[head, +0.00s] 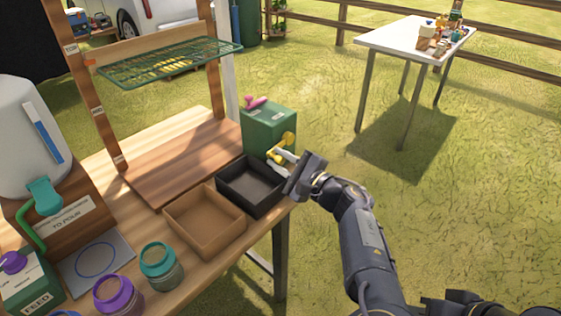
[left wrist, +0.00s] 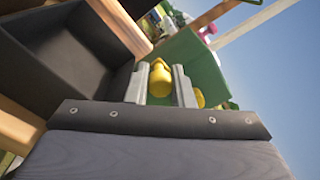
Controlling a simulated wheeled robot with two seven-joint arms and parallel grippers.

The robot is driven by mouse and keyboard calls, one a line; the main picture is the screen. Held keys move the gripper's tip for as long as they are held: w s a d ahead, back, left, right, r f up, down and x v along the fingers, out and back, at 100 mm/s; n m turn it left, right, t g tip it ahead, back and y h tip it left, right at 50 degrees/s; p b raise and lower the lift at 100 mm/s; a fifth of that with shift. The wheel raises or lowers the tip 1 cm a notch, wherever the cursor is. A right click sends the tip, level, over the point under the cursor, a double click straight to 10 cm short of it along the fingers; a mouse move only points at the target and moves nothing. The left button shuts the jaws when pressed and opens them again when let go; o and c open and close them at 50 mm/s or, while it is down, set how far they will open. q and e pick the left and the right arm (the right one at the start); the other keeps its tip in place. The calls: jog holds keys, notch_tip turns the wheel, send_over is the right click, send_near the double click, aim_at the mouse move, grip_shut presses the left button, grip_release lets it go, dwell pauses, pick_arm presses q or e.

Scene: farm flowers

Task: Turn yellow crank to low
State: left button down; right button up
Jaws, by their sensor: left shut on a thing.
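The yellow crank (head: 287,140) is on the side of a green box (head: 268,125) at the back right corner of the wooden bench. My left gripper (head: 280,160) reaches it from the right, with its pale fingers at the crank's handle. In the left wrist view, the yellow handle (left wrist: 160,78) sits between the two fingers, which are shut on it. The green mesh rack (head: 170,62) hangs high between wooden posts. The left post (head: 88,85) carries labels at top, middle and bottom; an orange marker (head: 89,62) is near the top one. My right gripper is not in view.
A black tray (head: 232,199) and a brown tray (head: 178,217) stand close to the gripper on the bench. A pink handle (head: 255,102) tops the green box. Jars (head: 160,268) stand at the front. Open grass lies to the right.

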pick_arm(q)
jog(key=shift+f, duration=0.1)
dwell(0.3)
jog(key=c, duration=1.3)
grip_release()
jog(key=shift+o, duration=0.2)
jog(key=shift+d, duration=0.1)
jog(key=v, duration=0.7)
jog(key=shift+s+d, duration=0.25)
jog(key=shift+d, duration=0.05)
